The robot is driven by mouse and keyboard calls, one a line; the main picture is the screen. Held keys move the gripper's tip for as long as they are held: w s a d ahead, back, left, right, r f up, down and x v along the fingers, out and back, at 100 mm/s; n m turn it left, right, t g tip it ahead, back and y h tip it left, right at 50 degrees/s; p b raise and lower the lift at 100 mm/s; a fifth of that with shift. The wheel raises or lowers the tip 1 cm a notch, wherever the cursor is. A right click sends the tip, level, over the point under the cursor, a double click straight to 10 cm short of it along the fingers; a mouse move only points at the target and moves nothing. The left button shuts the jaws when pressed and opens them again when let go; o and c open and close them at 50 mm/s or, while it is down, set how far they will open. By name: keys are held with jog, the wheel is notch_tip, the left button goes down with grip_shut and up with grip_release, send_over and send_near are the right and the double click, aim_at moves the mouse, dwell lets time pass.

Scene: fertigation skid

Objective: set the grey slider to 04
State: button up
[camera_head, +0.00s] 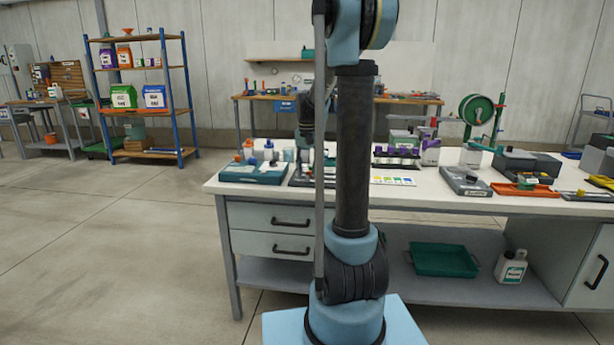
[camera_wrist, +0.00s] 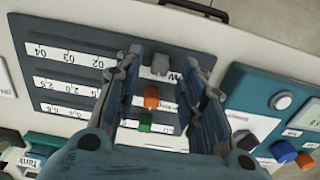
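In the wrist view a dark slider panel (camera_wrist: 70,85) has three printed rows. The top row shows 04, 03 and 02 from the left, with 04 at its far left end. The grey slider (camera_wrist: 160,65) sits in that row, well to the right of 02. An orange slider (camera_wrist: 152,97) and a green slider (camera_wrist: 145,122) sit in the rows below. My gripper (camera_wrist: 163,58) is open, its two fingers on either side of the grey slider, with gaps visible; contact does not show. The fingers hide parts of the scales. In the head view my arm blocks most of the panel.
A teal box with knobs (camera_wrist: 240,95) stands close right of the panel in the wrist view. The white bench (camera_head: 440,198) carries several devices, including an orange tray (camera_head: 525,190) at right. A teal tray (camera_head: 444,260) lies on the lower shelf.

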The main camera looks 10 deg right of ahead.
jog(key=shift+f, duration=0.95)
grip_shut()
